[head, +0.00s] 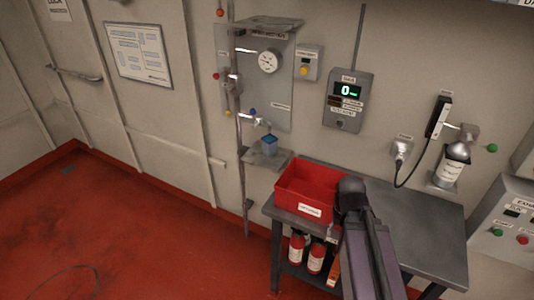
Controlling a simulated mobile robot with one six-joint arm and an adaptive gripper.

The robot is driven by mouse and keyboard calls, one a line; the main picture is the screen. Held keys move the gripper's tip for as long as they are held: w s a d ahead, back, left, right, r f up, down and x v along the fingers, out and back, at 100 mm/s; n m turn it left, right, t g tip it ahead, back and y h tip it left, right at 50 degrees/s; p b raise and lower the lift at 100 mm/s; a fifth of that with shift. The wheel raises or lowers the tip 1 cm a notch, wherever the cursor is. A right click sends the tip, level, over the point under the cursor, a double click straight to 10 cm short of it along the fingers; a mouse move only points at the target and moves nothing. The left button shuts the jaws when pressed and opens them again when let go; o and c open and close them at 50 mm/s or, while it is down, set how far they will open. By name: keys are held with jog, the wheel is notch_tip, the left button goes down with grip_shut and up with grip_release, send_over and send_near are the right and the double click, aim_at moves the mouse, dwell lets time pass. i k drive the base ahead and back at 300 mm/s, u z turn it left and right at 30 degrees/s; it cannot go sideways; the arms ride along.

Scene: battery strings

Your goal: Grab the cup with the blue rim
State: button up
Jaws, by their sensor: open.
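A small cup with a blue rim (269,148) stands upright on a little grey wall shelf, under a tap with a blue knob. Its body looks grey-blue, and its blue top faces me. My arm comes up from the bottom right, in front of the metal table and apart from the cup. The arm's dark joint overlaps the red bin's right end. I cannot make out my gripper's fingers in this view. Nothing hides the cup.
A red bin (312,209) sits on the left of the metal table (422,217), right of and below the cup's shelf (259,161). A vertical pipe (241,180) runs just left of the shelf. Red bottles (316,257) stand underneath the table. The red floor at left is mostly clear.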

aim_at(270, 146)
jog(key=u, duration=0.45)
jog(key=i, duration=1.05)
